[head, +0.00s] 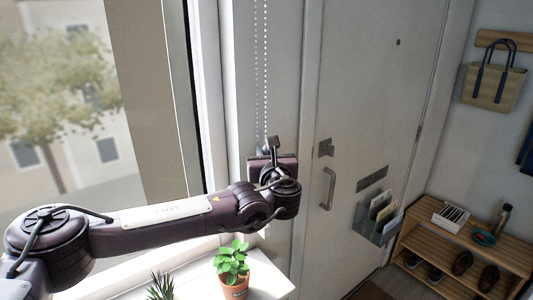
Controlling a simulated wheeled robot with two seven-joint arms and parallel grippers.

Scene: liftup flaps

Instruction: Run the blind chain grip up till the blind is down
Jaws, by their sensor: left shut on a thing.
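The beaded blind chain (264,80) hangs as two pale strands down the wall strip between the window and the door. My left gripper (268,146) is at the lower visible part of the chain, shut on the chain grip, which is mostly hidden by the gripper. The chain below the gripper is hidden by my arm. The window (70,110) shows at the left with a tree and building outside; I cannot make out the blind's lower edge. My right gripper is not in view.
A potted plant (233,261) and a spiky plant (160,287) stand below my left arm on a white sill (268,275). The door (375,90) is to the right, with a handle (328,188) and mail holder (380,222). A shoe rack (470,246) stands far right.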

